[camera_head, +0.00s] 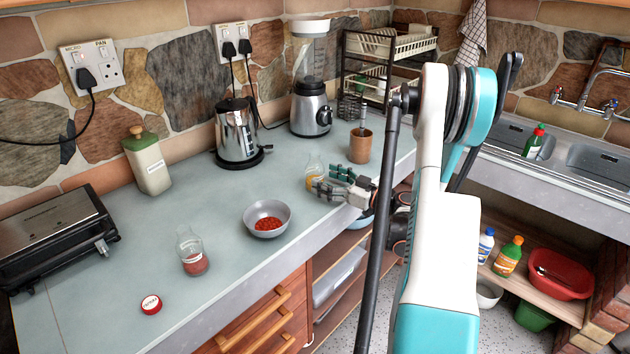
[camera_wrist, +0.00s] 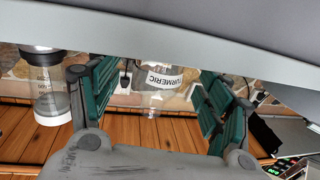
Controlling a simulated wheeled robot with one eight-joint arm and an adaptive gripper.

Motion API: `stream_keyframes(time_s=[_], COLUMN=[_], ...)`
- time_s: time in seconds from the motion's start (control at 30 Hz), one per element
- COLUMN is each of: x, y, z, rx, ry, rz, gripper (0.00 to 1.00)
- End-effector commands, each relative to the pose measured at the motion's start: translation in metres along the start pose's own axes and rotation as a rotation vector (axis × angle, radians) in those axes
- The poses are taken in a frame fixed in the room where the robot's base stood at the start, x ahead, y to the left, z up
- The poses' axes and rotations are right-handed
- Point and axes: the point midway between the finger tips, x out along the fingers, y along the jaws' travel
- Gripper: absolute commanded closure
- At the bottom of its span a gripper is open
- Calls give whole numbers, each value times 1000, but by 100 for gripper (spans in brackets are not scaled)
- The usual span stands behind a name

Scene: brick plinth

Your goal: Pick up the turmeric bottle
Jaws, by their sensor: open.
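The turmeric bottle (camera_head: 314,167) is a small clear glass bottle with yellow contents, standing on the counter near its front edge in the head view. My gripper (camera_head: 338,189) is close to it and partly covers its right side and lower part. In the wrist view the bottle (camera_wrist: 165,77) shows its white TURMERIC label between the two green fingers of my gripper (camera_wrist: 150,97). The fingers are spread wide, with a visible gap on each side of the bottle. Nothing is held. I cannot tell how deep the bottle lies between the fingers.
On the counter (camera_head: 110,240) stand a grey bowl of red spice (camera_head: 267,207), a bottle of red powder (camera_head: 193,266) and a red lid (camera_head: 151,304). Behind are a kettle (camera_head: 237,132), a blender (camera_head: 310,110) and a brown pot (camera_head: 361,148) right of the bottle.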

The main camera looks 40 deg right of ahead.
Motion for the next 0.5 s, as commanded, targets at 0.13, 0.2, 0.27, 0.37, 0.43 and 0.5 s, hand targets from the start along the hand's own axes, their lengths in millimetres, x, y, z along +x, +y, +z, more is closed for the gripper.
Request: stream_keyframes(time_s=[0.13, 0.2, 0.27, 0.37, 0.43, 0.5], x=[21, 32, 39, 44, 45, 44], y=[-3, -4, -3, -3, -3, -3], z=[2, 1, 1, 0, -1, -2], rx=[0, 0, 0, 0, 0, 0], ry=[0, 0, 0, 0, 0, 0], rz=[-3, -4, -2, -1, 0, 0], gripper=[28, 28, 28, 28, 28, 28])
